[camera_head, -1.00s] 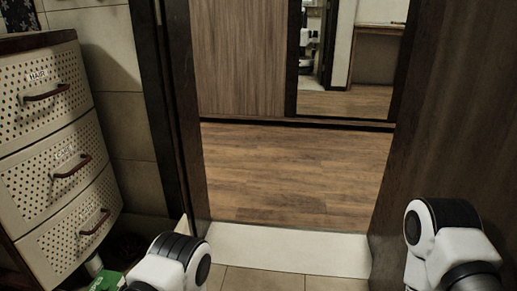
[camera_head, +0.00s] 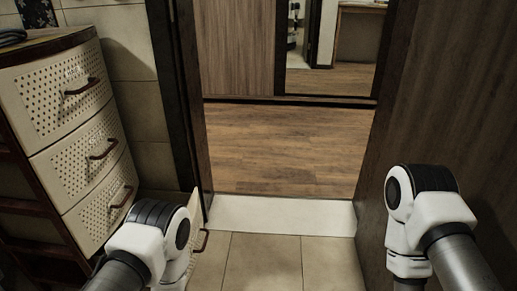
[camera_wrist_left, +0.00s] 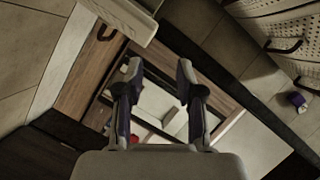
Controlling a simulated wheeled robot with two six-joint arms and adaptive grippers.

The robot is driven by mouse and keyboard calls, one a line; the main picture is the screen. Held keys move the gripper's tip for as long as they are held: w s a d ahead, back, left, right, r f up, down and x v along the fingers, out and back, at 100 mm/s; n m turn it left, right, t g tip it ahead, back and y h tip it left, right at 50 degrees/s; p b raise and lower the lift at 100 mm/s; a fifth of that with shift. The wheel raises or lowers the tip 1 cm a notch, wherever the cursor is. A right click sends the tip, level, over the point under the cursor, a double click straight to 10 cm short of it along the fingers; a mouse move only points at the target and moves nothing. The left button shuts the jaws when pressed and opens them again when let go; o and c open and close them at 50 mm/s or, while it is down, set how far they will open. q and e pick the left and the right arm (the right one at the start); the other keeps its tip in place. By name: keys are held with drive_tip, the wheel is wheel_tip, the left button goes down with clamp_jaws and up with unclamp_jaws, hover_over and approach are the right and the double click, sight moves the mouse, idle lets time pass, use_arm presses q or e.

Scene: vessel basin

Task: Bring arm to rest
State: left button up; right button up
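My left gripper (camera_wrist_left: 159,72) shows in the left wrist view with its two fingers spread apart and nothing between them. Behind it in that view are brown wood surfaces and a mirror-like panel. In the head view, only white and black links of my left arm show at the lower left; its gripper is not seen there. Links of my right arm show at the lower right, beside the dark door, and the right gripper is out of view.
A cream perforated drawer unit (camera_head: 75,150) stands at the left. A doorway with a white threshold (camera_head: 280,214) lies ahead, with wood floor (camera_head: 285,150) beyond. A dark wooden door (camera_head: 440,120) is at the right. A low cream panel with a handle (camera_head: 196,247) is near my left arm.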

use_arm(q)
drive_tip(key=s+a+r+n+g+p, duration=0.1)
drive_tip(key=s+a+r+g+p, duration=0.1)
drive_tip(key=r+p, duration=1.1)
drive_tip(key=s+a+r+n+g+p, duration=0.1)
drive_tip(key=s+a+r+g+p, duration=0.15)
drive_tip(key=r+p, duration=1.1)
drive_tip(key=s+d+r+n+g+h+p, duration=0.2)
drive_tip(key=s+n+g+p, duration=0.1)
drive_tip(key=s, duration=0.8)
drive_tip(key=s+d+r+n+g+h+p, duration=0.2)
drive_tip(key=s+g+p, duration=0.3)
drive_tip(key=s+g, duration=0.3)
drive_tip(key=s+n, duration=0.1)
drive_tip(key=s, duration=0.2)
drive_tip(key=shift+n+h, duration=0.3)
drive_tip(key=shift+d, duration=0.1)
